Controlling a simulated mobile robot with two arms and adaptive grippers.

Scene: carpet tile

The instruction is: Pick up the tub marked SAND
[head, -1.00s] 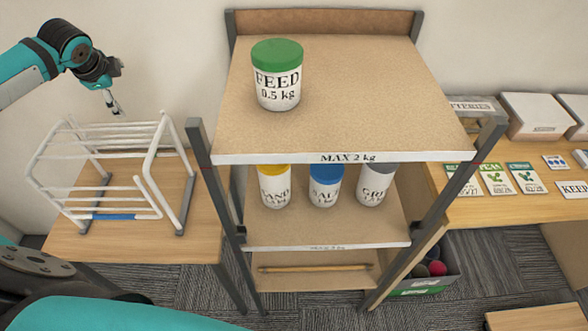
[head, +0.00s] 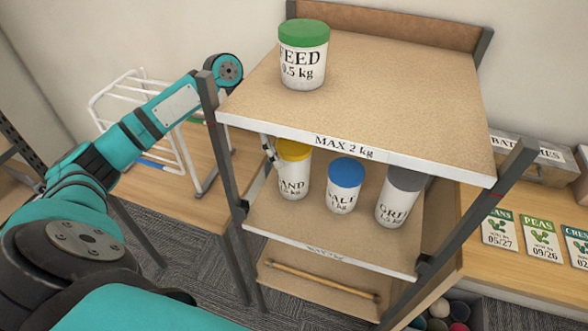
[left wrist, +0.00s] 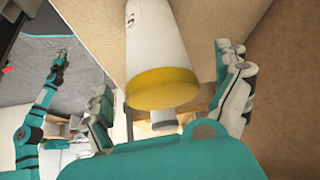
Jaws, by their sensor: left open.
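The tub with a yellow lid (head: 292,172) stands upright on the middle shelf at the left; its label shows "AND", the first letter hidden. In the left wrist view this tub (left wrist: 158,70) appears lid down, between the two spread fingers of my left gripper (left wrist: 165,75). The gripper is open, with no clear contact on the tub. In the head view only a bit of my left gripper (head: 268,150) shows, at the tub's left, behind the shelf post. Another arm of mine (left wrist: 40,110) shows in the left wrist view, its fingers too small to read.
A blue-lidded tub (head: 344,185) and a grey-lidded tub (head: 399,198) stand to the right on the same shelf. The top board (head: 400,95), marked MAX 2 kg, overhangs them and bears a green-lidded FEED tub (head: 303,55). A white rack (head: 125,97) stands at the left.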

